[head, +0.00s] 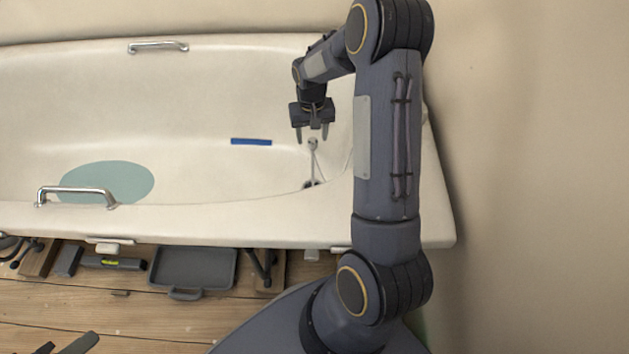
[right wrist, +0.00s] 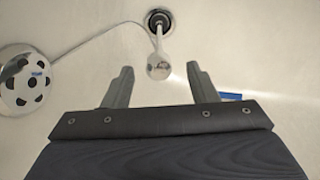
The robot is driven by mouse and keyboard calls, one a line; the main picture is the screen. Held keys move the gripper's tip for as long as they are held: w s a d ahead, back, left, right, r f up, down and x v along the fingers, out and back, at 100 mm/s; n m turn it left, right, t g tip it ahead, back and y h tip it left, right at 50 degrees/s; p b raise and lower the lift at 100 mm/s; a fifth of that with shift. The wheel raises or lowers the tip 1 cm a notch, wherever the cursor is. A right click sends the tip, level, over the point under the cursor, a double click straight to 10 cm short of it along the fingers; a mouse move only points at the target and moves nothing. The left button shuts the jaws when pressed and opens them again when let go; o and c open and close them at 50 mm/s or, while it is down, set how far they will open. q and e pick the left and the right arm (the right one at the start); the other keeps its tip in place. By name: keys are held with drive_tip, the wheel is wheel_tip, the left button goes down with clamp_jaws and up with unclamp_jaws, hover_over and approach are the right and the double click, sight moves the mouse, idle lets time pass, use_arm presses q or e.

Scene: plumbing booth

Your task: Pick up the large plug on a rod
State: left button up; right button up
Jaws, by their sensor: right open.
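The large plug on a rod (right wrist: 159,66) shows in the right wrist view as a pale, shiny rounded end on a rod. The rod runs back to the dark drain ring (right wrist: 159,20). In the head view the plug (head: 313,144) is small, near the tub's right end. My right gripper (head: 312,138) is open and empty above the tub floor. In the right wrist view its two fingers (right wrist: 159,86) stand to either side of the plug's end, apart from it. At the head view's lower left edge are two dark tips, perhaps my left gripper (head: 66,345).
A thin chain or cord links a round holed overflow plate (right wrist: 22,80) to the drain area. A blue strip (head: 251,142) and a teal mat (head: 106,182) lie in the white bathtub (head: 200,110). A chrome handle (head: 75,193) rises on the near rim. A grey tray (head: 193,268) is below.

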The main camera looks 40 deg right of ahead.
sight(312, 139)
wheel_tip(312, 139, down, 5)
drive_tip(key=shift+w+d+r+b, duration=0.1)
drive_tip(key=shift+d+b, duration=0.05)
drive_tip(key=shift+b, duration=1.05)
drive_tip(key=shift+c, duration=0.4)
clamp_jaws()
